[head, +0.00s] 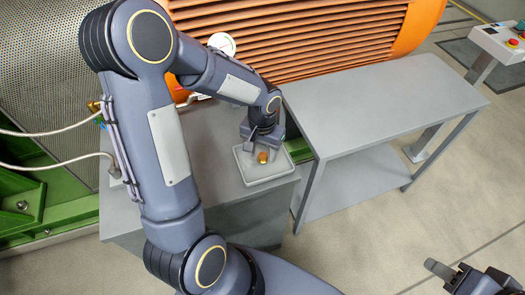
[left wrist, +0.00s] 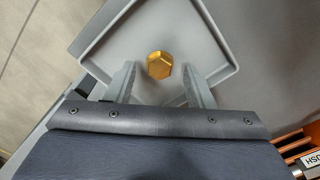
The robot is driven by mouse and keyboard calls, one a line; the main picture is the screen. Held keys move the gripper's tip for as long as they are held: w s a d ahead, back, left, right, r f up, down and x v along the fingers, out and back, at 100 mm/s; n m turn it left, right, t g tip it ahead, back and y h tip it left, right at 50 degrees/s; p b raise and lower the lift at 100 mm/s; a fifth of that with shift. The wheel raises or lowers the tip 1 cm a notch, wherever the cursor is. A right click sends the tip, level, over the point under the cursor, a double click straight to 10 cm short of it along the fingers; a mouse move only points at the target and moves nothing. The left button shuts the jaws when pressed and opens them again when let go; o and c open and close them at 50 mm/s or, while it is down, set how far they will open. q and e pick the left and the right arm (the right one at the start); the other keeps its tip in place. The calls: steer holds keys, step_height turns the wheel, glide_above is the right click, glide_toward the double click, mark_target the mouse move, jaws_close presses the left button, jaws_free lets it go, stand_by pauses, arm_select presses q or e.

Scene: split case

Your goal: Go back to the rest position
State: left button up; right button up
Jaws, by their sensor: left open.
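My left gripper (head: 261,148) points down over a light grey square tray (head: 264,180) on the grey cabinet. A small brass hexagonal piece (head: 263,157) lies in the tray. In the left wrist view the two fingers (left wrist: 158,84) are apart, with the brass piece (left wrist: 159,65) just beyond and between their tips, touching neither. The tray rim (left wrist: 215,35) also shows there. My right gripper (head: 468,277) is at the bottom right corner, partly cut off, far from the tray; its jaw opening is unclear.
The grey cabinet top (head: 215,130) carries the tray near its front right corner. A bare grey table (head: 375,95) with a lower shelf stands to the right. An orange ribbed machine (head: 300,35) is behind. Open floor (head: 390,225) lies in front.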

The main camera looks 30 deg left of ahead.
arm_select(q)
step_height(320, 180, up, 6)
steer(key=shift+f, duration=0.1)
steer(key=s+d+r+t+h, duration=0.2)
steer(key=s+r, duration=0.3)
steer(key=s, duration=0.3)
steer(key=s+d+r+t+h, duration=0.1)
steer(key=s+d+r+t, duration=0.1)
steer(key=s, duration=0.7)
step_height(320, 180, up, 3)
steer(key=shift+f+n+t+h, duration=0.15)
steer(key=shift+n+t+h, duration=0.2)
steer(key=shift+t, duration=0.45)
steer(key=shift+d, duration=0.1)
